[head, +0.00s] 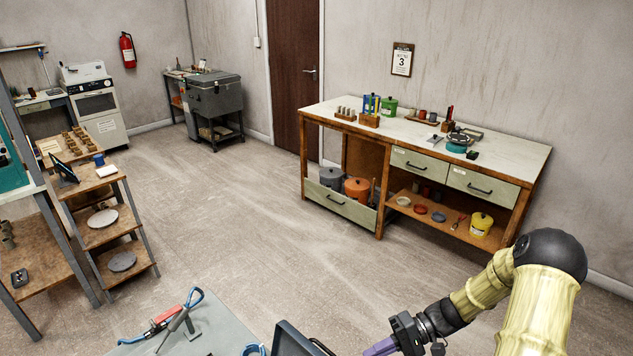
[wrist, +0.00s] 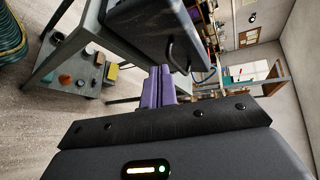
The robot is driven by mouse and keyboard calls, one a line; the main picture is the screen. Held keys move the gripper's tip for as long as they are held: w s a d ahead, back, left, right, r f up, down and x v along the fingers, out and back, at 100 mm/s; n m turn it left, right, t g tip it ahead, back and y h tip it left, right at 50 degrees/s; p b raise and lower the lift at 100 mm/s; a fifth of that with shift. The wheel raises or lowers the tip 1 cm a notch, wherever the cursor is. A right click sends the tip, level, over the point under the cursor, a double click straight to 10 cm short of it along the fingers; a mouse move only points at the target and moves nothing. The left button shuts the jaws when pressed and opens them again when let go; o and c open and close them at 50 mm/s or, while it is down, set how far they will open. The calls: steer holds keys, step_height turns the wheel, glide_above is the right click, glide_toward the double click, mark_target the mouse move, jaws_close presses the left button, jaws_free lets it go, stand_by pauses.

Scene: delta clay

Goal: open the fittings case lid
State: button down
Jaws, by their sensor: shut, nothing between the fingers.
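A dark grey case, which looks like the fittings case (head: 290,341), is cut off by the bottom edge of the head view. In the wrist view the dark case (wrist: 140,28) stands on a grey table, with a black handle (wrist: 183,52) on its near face. Its lid looks shut in the wrist view. My gripper (head: 372,350) is to the right of the case in the head view. Its purple fingers (wrist: 165,84) are together and empty, pointing at the case near the handle. I cannot tell whether they touch it.
The grey table (head: 225,330) holds a red-and-blue tool (head: 165,322) beside the case. Small items sit on a lower shelf (wrist: 68,88). A workbench (head: 480,150) stands by the wall, and shelving (head: 115,235) is at left. The floor (head: 240,215) between them is clear.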

steer(key=s+d+r+t+h, duration=0.1)
steer(key=s+r+t+h, duration=0.5)
steer(key=r+h, duration=0.6)
steer(key=shift+s+d+r+t+h, duration=0.25)
steer(key=shift+s+d+t+h, duration=0.05)
steer(key=shift+s+h, duration=0.5)
steer(key=c, duration=2.2)
jaws_free()
steer(key=c, duration=1.5)
jaws_free()
steer(key=shift+c, duration=0.2)
